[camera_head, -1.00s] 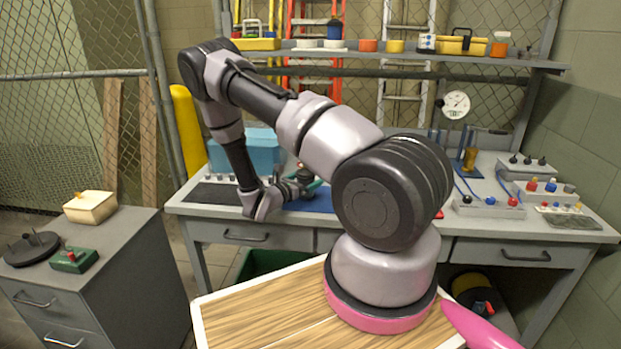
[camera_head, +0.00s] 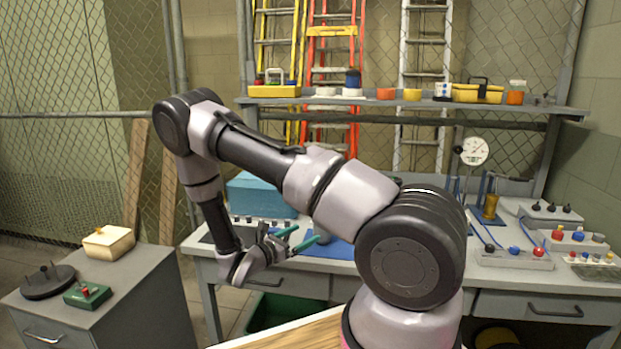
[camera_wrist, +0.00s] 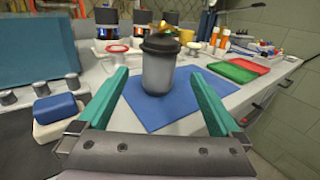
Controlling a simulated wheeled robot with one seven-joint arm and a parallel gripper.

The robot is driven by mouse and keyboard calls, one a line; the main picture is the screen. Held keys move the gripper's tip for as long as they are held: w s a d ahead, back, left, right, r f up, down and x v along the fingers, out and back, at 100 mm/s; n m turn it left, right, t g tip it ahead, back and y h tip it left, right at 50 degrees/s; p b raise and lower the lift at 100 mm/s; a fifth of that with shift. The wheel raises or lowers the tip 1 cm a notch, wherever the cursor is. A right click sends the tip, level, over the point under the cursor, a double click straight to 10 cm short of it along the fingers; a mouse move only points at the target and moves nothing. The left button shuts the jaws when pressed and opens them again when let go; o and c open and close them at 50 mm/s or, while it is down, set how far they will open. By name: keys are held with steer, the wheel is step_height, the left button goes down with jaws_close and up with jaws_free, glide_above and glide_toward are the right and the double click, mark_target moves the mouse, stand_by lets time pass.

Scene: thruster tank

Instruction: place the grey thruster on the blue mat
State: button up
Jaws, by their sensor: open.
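The grey thruster (camera_wrist: 159,70) is a grey cylinder with a dark cap. In the wrist view it stands upright on the blue mat (camera_wrist: 185,115), toward the mat's far side. The mat also shows in the head view (camera_head: 335,250), partly hidden by my arm. My gripper (camera_wrist: 163,88) is open, its two green fingers apart and empty, with the thruster ahead between their tips. In the head view my gripper (camera_head: 306,236) is just in front of the mat, above the bench's front edge.
A blue box (camera_head: 258,195) stands at the left of the bench. In the wrist view a red tray (camera_wrist: 238,70) and a green tray (camera_wrist: 262,62) lie at the right. Several jars stand behind the thruster. A side cabinet (camera_head: 100,300) is at the left.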

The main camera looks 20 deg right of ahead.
steer(key=s+d+r+m+g+y, duration=0.1)
steer(key=s+r+m+g+y, duration=0.35)
steer(key=r+m, duration=0.35)
steer(key=s+d+r+m+g+y, duration=0.1)
steer(key=s+r+m+g+y, duration=0.2)
steer(key=s+r+m+g, duration=0.5)
steer(key=s+a+r+m+t+y, duration=0.2)
steer(key=s+r+m+t+y, duration=0.1)
steer(key=r, duration=0.4)
steer(key=s+a+r+m+t+y, duration=0.3)
steer(key=r+m+t+y, duration=0.1)
steer(key=r, duration=0.4)
steer(key=s+a+r+m+t+y, duration=0.3)
steer(key=r+t, duration=0.3)
steer(key=r, duration=0.2)
steer(key=shift+s+a+r+m+y, duration=0.2)
steer(key=shift+m+y, duration=0.1)
steer(key=shift+y, duration=0.25)
